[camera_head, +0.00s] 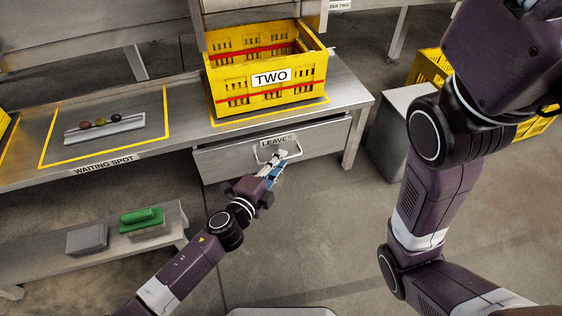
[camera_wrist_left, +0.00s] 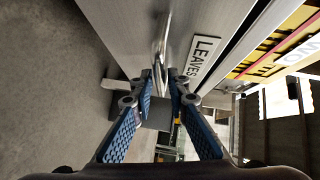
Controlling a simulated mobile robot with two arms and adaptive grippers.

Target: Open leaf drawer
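The leaf drawer (camera_head: 225,161) is a grey metal front under the table, with a "LEAVES" label that also shows in the left wrist view (camera_wrist_left: 202,57). The drawer looks shut or nearly so. Its bar handle (camera_head: 262,154) stands out below the label. My left gripper (camera_head: 277,160) is at the handle, its blue-padded fingers pointing at the drawer front. In the left wrist view, the handle (camera_wrist_left: 160,45) runs between the fingertips (camera_wrist_left: 160,82), which are apart with a gap. Contact with the handle cannot be told. My right arm shows at the right; its gripper is out of view.
A yellow crate (camera_head: 224,86) labelled "TWO" stands on the table above the drawer. A tray (camera_head: 105,129) with small round items lies at the waiting spot. A lower bench (camera_head: 110,245) holds a green block (camera_head: 141,219) and a grey block (camera_head: 87,238). Floor before the drawer is clear.

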